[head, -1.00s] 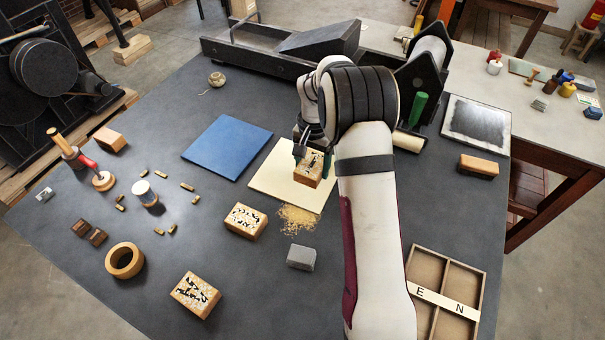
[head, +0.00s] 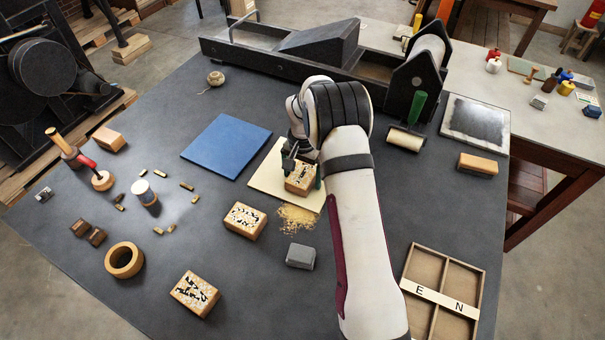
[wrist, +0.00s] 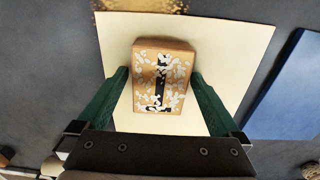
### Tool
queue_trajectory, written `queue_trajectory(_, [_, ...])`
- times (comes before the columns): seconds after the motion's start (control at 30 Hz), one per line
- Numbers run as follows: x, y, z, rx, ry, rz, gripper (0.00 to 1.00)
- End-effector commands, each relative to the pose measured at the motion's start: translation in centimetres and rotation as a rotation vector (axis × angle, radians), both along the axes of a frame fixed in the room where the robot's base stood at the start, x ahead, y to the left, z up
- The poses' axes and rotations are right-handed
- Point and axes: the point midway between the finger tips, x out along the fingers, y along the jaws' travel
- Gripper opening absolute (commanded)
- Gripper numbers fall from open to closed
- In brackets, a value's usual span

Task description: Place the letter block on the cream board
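The letter block (head: 301,180) is a wooden block whose flecked top bears a dark bar-shaped mark. It rests on the cream board (head: 268,176), towards its near right part. In the wrist view the block (wrist: 163,82) has cream board (wrist: 225,50) showing around it. My gripper (wrist: 161,75) has its green fingers on either side of the block, with narrow gaps, and looks open. In the head view my gripper (head: 304,172) is low over the block, and my arm covers the board's right part.
Two similar flecked blocks (head: 244,221) (head: 195,294) stand nearer on the dark table. A blue board (head: 227,146) lies left of the cream one. Yellowish shavings (head: 297,217) and a grey block (head: 301,255) lie at its near side. A roller (head: 405,139) lies right of my arm.

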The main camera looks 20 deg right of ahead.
Motion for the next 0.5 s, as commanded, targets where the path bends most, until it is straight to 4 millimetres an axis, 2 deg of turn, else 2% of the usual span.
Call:
queue_trajectory(0.17, [0.1,0.0,1.1,-0.001,-0.002,0.0,1.0])
queue_trajectory(0.5, [0.1,0.0,10.1,-0.001,-0.004,0.0,1.0])
